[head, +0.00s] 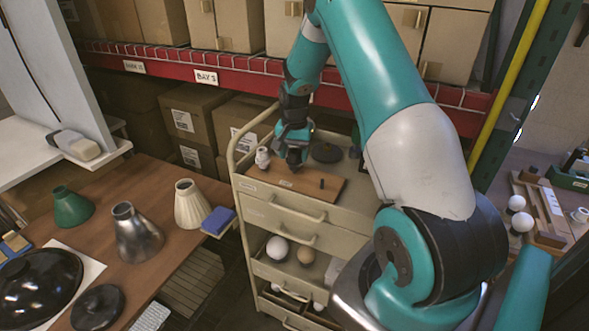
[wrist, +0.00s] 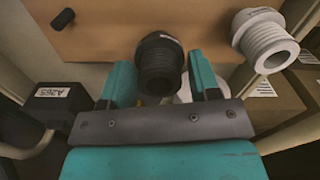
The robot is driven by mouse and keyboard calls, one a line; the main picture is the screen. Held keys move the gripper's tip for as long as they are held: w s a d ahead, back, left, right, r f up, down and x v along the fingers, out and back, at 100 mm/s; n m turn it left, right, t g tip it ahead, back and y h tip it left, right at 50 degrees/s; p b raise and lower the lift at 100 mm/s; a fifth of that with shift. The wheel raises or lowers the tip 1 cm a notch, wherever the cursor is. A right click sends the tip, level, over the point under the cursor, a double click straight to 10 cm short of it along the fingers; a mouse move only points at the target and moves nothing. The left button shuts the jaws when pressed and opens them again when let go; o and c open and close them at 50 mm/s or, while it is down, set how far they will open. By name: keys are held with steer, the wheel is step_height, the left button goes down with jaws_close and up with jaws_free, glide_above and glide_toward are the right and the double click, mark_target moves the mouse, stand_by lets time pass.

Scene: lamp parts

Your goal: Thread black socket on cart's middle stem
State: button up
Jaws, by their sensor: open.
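The black socket (wrist: 158,58) stands over the wooden board in the wrist view, its threaded end toward the camera. My open gripper (wrist: 161,82) has one finger on each side of it; I cannot tell whether they touch it. In the head view my gripper (head: 293,158) points down over the cart's board (head: 270,181) and largely hides the socket. A short bare black stem (head: 321,183) stands on the board's right; it also shows at the wrist view's upper left (wrist: 63,18). Whether the socket sits on the middle stem is hidden.
A white socket (head: 262,157) stands left of my gripper on the cart (head: 284,214). A dark disc (head: 326,152) lies behind the board. The table at left holds green, metal and cream shades (head: 192,205). Boxes line the shelf behind.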

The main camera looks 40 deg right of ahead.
steer(key=n, duration=0.4)
steer(key=shift+n, duration=0.4)
steer(key=n, duration=0.4)
steer(key=c, duration=1)
steer(key=m, duration=0.6)
steer(key=shift+m, duration=0.3)
jaws_close()
steer(key=m, duration=0.6)
steer(key=shift+m, duration=0.6)
